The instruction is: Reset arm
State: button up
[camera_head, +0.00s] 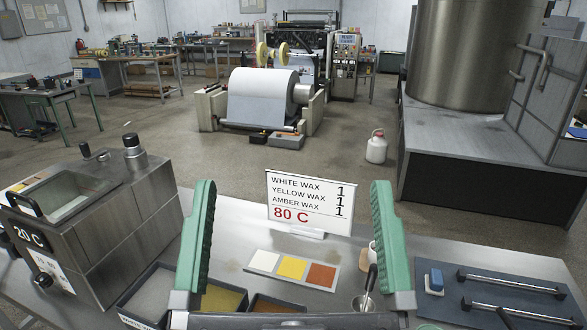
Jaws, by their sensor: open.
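My gripper (290,225) is in the lower middle of the head view, with two green ribbed fingers spread wide apart. Nothing is held between the fingers. They stand over a steel worktable (450,245). Behind them, seen through the gap, is a white sign (311,203) reading white wax 1, yellow wax 1, amber wax 1 and 80 C. The lower edge of the view cuts off the rest of my arm.
A steel heated tank (130,215) marked 20 C stands at left. Wax bins (222,299), a colour sample card (293,268) and a ladle (369,285) lie near my fingers. A blue-grey panel with handles (510,290) is at right. A paper roll machine (262,98) stands beyond.

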notch_tip(320, 180, up, 36)
jog(key=p, duration=3.4)
jog(key=shift+a, duration=0.2)
